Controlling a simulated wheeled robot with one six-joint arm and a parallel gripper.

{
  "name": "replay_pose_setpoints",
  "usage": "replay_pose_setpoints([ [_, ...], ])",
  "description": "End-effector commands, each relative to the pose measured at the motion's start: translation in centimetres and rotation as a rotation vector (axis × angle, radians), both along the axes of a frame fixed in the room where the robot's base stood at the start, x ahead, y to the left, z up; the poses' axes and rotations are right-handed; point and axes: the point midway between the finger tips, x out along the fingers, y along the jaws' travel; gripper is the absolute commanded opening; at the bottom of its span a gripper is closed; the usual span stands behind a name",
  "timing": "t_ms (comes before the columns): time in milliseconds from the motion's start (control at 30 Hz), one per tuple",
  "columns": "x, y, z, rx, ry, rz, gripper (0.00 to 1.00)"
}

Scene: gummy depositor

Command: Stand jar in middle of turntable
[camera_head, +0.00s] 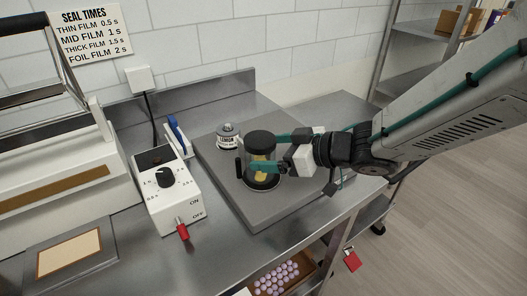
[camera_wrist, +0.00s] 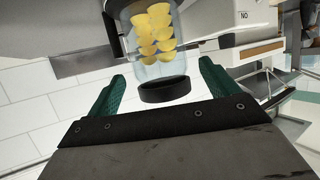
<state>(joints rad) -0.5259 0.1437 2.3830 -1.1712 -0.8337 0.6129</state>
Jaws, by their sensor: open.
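The jar (camera_head: 261,151) is clear with a black lid and yellow pieces inside. It stands upright on a dark round disc (camera_head: 262,184), which looks like the turntable; most of the disc is hidden under the jar, so I cannot tell how well centred it is. My gripper (camera_head: 275,152) reaches in from the right, one green finger in front of the jar and one behind it. In the wrist view the jar (camera_wrist: 158,70) appears upside down between the spread fingers (camera_wrist: 163,88), with gaps on both sides. The gripper is open.
A white control box (camera_head: 168,190) with a dial and red switch is to the left. A short black upright piece (camera_head: 239,166) is just left of the jar. The slab's front is clear.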

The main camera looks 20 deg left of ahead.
Motion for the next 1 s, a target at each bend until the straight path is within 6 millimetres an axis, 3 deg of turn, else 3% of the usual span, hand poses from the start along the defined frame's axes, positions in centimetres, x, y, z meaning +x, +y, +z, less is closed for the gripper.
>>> replay_pose_setpoints([
  [200,-0.9,-4.5,2.0,0.001,-0.004,-0.005,0.86],
  [400,-1.4,-7.1,3.0,0.001,-0.001,-0.004,0.86],
  [767,-1.7,-7.8,3.3,0.0,0.0,-0.001,0.86],
  [900,0.0,-9.1,4.0,-0.026,-0.044,-0.094,0.86],
  [1000,3.2,-12.5,5.3,-0.092,-0.116,-0.292,0.86],
])
